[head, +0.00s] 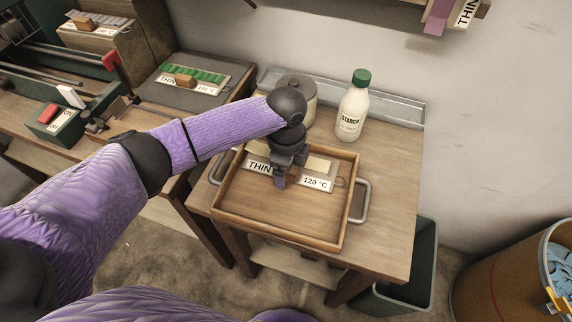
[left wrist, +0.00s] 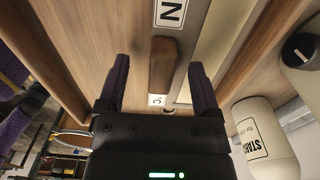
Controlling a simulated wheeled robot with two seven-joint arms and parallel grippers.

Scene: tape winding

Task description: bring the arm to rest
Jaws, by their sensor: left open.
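My left gripper (head: 280,178) is over the wooden tray (head: 270,222) on the small table, with its jaws open. In the left wrist view its two fingers (left wrist: 160,88) stand apart, one on each side of a brown wooden block (left wrist: 162,62). I cannot tell whether they touch it. The block belongs with a pale strip in the tray, labelled "THIN" (head: 259,167) and "120 °C" (head: 316,184). My gripper hides the middle of this piece in the head view. My right gripper is not in view.
A starch bottle (head: 351,112) with a green cap and a lidded jar (head: 299,92) stand behind the tray. A grey mat (head: 175,98) with a green strip lies to the left, near a machine. A green bin (head: 421,265) and a round barrel (head: 500,282) stand at right.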

